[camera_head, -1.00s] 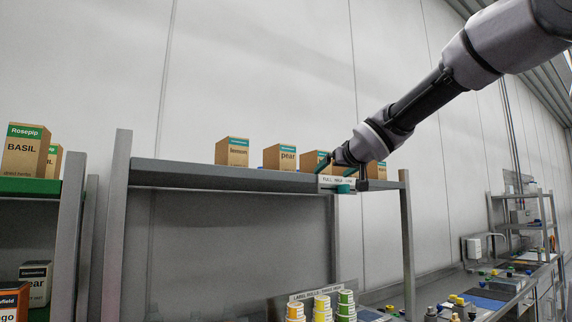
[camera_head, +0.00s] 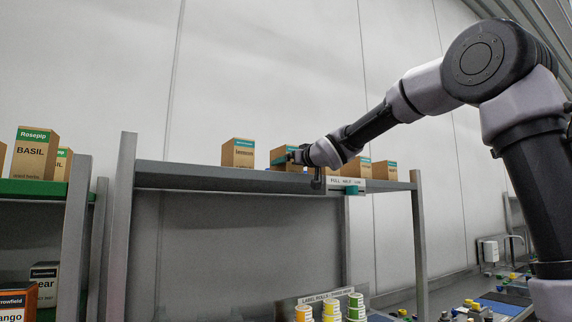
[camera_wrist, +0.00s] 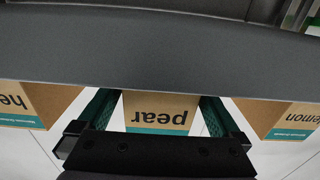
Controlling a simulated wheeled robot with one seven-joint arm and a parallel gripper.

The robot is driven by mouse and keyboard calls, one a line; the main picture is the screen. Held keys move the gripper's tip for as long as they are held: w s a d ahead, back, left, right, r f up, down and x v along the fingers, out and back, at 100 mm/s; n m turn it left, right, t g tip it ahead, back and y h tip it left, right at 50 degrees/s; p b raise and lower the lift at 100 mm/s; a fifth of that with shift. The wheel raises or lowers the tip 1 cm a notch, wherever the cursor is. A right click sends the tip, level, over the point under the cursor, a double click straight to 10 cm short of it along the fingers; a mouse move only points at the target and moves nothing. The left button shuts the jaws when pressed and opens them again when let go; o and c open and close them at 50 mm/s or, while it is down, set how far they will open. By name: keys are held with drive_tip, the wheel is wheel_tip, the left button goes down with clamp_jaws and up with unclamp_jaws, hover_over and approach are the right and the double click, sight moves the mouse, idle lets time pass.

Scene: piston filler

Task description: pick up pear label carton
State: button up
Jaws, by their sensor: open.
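The pear label carton (camera_head: 282,154) is a brown box with a teal band, standing on the high grey shelf (camera_head: 210,176). In the head view my gripper (camera_head: 296,158) is in front of it and hides part of it. In the wrist view the picture is upside down, and the pear carton (camera_wrist: 160,108) shows its "pear" face between the two fingers of my gripper (camera_wrist: 157,98). The fingers are open, one on each side of the carton. I cannot tell whether either finger touches it.
The shelf edge crosses the wrist view. Rosepip basil boxes (camera_head: 36,155) stand on the left rack.

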drive_tip(key=shift+x, duration=0.95)
drive_tip(key=shift+s+r, duration=0.15)
drive_tip(key=c, duration=1.5)
